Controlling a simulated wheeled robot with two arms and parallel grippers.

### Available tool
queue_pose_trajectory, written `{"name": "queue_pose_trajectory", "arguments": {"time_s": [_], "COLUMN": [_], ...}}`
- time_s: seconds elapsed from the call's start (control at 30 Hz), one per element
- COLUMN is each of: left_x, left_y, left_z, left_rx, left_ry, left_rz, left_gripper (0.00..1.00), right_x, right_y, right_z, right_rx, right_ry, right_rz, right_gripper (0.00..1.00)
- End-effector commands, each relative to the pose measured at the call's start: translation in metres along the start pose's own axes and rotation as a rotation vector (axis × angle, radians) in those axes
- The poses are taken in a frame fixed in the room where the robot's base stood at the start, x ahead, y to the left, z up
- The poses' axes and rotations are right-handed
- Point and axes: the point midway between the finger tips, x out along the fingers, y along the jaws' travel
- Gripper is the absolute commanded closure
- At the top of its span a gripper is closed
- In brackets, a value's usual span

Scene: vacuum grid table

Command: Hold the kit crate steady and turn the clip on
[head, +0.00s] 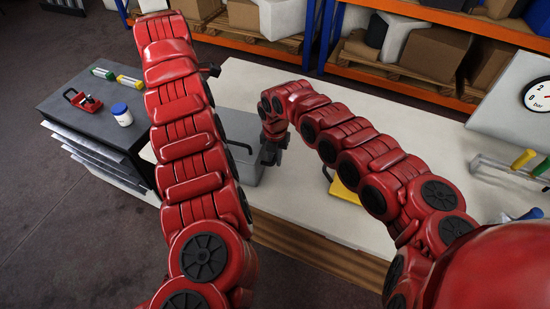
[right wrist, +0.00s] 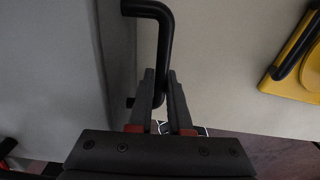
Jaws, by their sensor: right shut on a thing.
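The grey kit crate (head: 247,174) stands on the pale table, partly hidden behind my left arm. Its grey side fills the left of the right wrist view (right wrist: 60,70). My right gripper (head: 271,154) is at the crate's right side. In the right wrist view its fingers (right wrist: 163,95) are shut on a black bent rod (right wrist: 158,40), which stands close beside the crate wall. I take this rod for the clip; how it joins the crate is not clear. My left arm reaches up across the head view. Only a dark part by it, perhaps the left gripper (head: 210,70), shows; its fingers are hidden.
A yellow block with a black handle (head: 345,189) lies right of the crate, also in the right wrist view (right wrist: 291,70). A dark cabinet (head: 75,95) at left bears a white jar (head: 121,115) and a red clamp (head: 82,100). Shelves with boxes stand behind.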

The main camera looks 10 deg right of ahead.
Motion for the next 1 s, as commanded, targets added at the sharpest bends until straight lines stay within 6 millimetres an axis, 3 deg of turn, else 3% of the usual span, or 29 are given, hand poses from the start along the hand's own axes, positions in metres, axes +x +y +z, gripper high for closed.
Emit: {"name": "queue_pose_trajectory", "arguments": {"time_s": [0.7,0.73,1.0], "left_x": [-0.0001,-0.0001,-0.0025], "left_y": [0.0000,0.0000,0.0041], "left_z": [0.0000,0.0000,0.0013], "left_rx": [0.000,0.000,0.034], "left_ry": [0.000,0.000,-0.003], "left_rz": [0.000,0.000,0.005], "left_gripper": [0.50,0.55,0.55], "right_x": [-0.0004,-0.0005,-0.0005], "right_y": [0.0001,0.0001,0.0001], "right_z": [0.0004,0.0005,0.0006], "right_rx": [0.001,0.001,0.001], "right_ry": [-0.001,-0.001,-0.001], "right_rz": [0.001,0.001,0.001], "right_gripper": [1.00,1.00,1.00]}}
